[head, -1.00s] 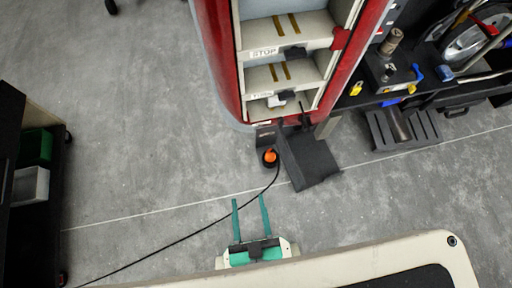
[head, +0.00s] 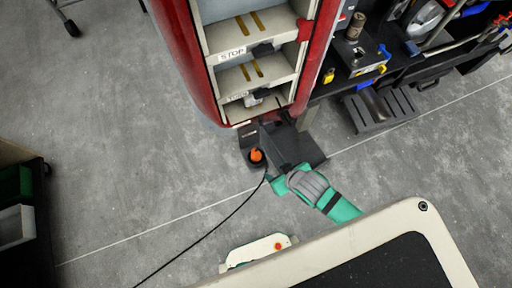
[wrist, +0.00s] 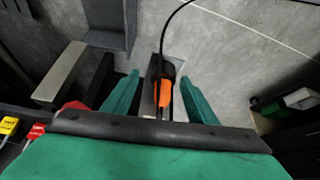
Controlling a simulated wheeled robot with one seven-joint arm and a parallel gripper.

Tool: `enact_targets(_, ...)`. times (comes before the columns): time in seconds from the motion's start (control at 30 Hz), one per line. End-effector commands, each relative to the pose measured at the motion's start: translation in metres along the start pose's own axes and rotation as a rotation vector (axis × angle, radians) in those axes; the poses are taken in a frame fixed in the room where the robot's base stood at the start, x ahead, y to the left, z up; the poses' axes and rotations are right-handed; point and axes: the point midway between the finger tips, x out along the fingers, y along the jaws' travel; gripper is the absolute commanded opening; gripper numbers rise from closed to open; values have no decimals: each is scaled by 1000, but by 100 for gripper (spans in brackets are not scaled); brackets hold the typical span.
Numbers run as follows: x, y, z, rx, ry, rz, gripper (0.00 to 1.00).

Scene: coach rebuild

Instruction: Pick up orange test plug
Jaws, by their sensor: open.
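The orange test plug (head: 256,155) stands in a dark holder on the floor, by the foot of the red coach section. A black cable runs from there across the floor to the lower left. In the wrist view the orange plug (wrist: 164,104) lies between the two green fingers of my gripper (wrist: 155,92), with dark parts around it. My gripper (head: 270,178) is open and sits just right of and below the plug in the head view; its fingertips there are hard to make out. I cannot tell whether the fingers touch the plug.
A dark box-like block (head: 292,146) stands close right of the plug. The red coach section (head: 184,62) with steps rises behind. A black workbench with tools (head: 352,72) is at the upper right.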

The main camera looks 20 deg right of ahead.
Motion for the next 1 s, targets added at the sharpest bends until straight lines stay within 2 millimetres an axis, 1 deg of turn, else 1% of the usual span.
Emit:
enact_targets(0.03, 5, 2, -13, -12, -31, -3, 52)
enact_targets(0.13, 10, 6, -35, -15, -102, -1, 52)
enact_targets(0.23, 13, 5, -58, -20, -172, -2, 52)
enact_targets(0.4, 12, -6, -92, -27, -278, -2, 52)
enact_targets(0.5, 9, -14, -106, -32, -325, -3, 52)
enact_targets(0.67, 5, -22, -118, -36, -370, -3, 52)
enact_targets(0.77, 8, -23, -118, -36, -383, -2, 52)
enact_targets(1.0, 40, -22, -105, -36, -385, -1, 52)
